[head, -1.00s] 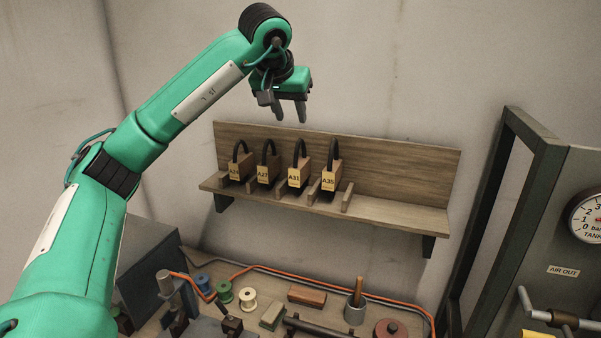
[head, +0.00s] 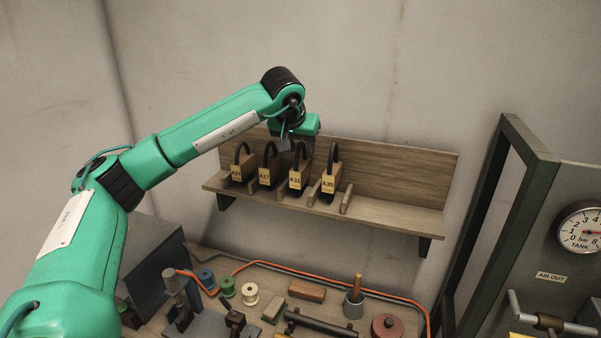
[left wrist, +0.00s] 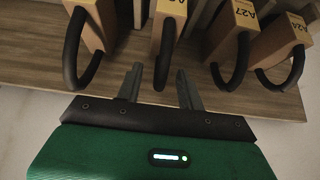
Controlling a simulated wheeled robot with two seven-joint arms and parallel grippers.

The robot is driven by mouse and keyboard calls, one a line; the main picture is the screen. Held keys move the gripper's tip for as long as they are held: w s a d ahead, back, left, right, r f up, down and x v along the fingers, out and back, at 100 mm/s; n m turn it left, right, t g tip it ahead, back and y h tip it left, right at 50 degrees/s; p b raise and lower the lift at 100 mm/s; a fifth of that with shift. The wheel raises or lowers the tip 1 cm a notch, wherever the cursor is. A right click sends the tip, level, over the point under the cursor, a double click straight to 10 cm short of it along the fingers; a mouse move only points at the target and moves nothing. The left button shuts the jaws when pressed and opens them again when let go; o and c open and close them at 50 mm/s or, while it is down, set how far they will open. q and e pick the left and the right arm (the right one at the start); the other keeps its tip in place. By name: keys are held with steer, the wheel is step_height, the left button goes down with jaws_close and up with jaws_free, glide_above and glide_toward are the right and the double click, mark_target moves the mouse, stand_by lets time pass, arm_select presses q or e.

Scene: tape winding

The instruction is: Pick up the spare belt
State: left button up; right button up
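The head view shows the belt at the tag reading A24 or similar (head: 237,151), belt A27 (head: 264,153), belt A31 (head: 294,158) and belt A35 (head: 329,157). My left gripper (head: 292,147) is above and around the top of belt A31. In the left wrist view, the open fingers of my left gripper (left wrist: 160,75) have the A31 loop (left wrist: 163,60) between them in the picture; contact cannot be told. My right gripper is out of view.
Neighbouring loops stand close on both sides of A31. Below is a bench with spools (head: 249,293), a brown block (head: 307,291), a cup (head: 353,305) and an orange hose (head: 330,278). A dark frame and gauge panel (head: 575,190) stand right. The shelf's right end is bare.

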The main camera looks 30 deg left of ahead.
arm_select(q)
steer(key=shift+c, duration=0.5)
jaws_close()
steer(key=shift+r, duration=0.1)
